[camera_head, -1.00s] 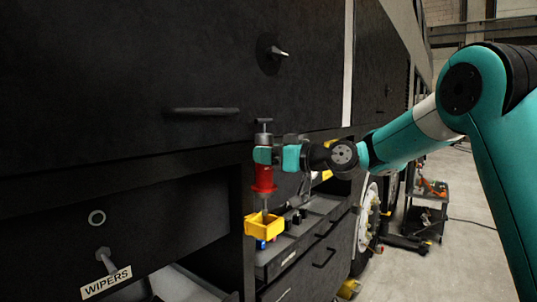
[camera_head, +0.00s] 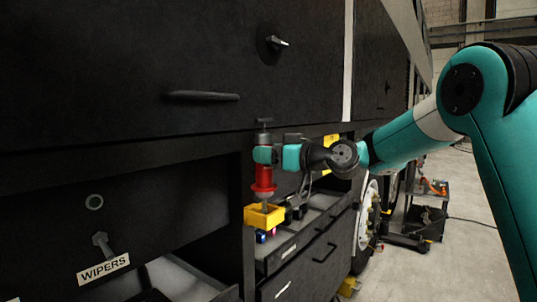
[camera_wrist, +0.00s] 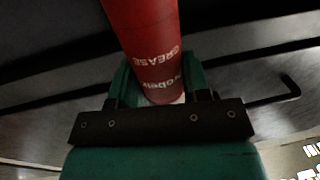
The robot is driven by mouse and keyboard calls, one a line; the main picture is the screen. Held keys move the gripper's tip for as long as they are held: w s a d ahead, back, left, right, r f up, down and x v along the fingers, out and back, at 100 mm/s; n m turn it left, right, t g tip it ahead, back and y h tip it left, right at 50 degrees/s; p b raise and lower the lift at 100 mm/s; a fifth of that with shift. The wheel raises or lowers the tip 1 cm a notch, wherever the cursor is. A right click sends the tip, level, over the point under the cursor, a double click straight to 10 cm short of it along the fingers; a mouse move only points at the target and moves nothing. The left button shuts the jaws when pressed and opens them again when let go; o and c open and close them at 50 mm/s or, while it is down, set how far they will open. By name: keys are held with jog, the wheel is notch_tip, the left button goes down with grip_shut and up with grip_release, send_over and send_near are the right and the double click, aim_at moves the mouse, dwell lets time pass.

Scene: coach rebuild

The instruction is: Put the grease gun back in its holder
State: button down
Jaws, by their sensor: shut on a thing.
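The grease gun (camera_head: 264,178) is a red cylinder with a grey top and a T-shaped handle. It is upright in the head view, and its lower end is over or in the yellow holder (camera_head: 264,216); I cannot tell how deep it sits. My gripper (camera_head: 265,155) is shut around the upper part of the grease gun from the right. In the wrist view the red barrel (camera_wrist: 148,45) with white "GREASE" lettering stands between my green fingers (camera_wrist: 155,85). The holder does not show in the wrist view.
A dark panel with a handle (camera_head: 203,96) rises at the left. A drawer labelled "WIPERS" (camera_head: 104,269) is at lower left. A black cart (camera_head: 428,215) stands on the floor at right.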

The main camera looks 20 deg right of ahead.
aim_at(272, 173)
jog(key=shift+f+b, duration=0.8)
jog(key=shift+b, duration=0.1)
jog(key=shift+f+b, duration=0.25)
jog(key=shift+b, duration=0.6)
dwell(0.9)
jog(key=shift+f+b, duration=1.2)
jog(key=shift+b, duration=0.1)
dwell(0.5)
jog(key=c, duration=0.5)
grip_release()
jog(key=shift+f, duration=0.1)
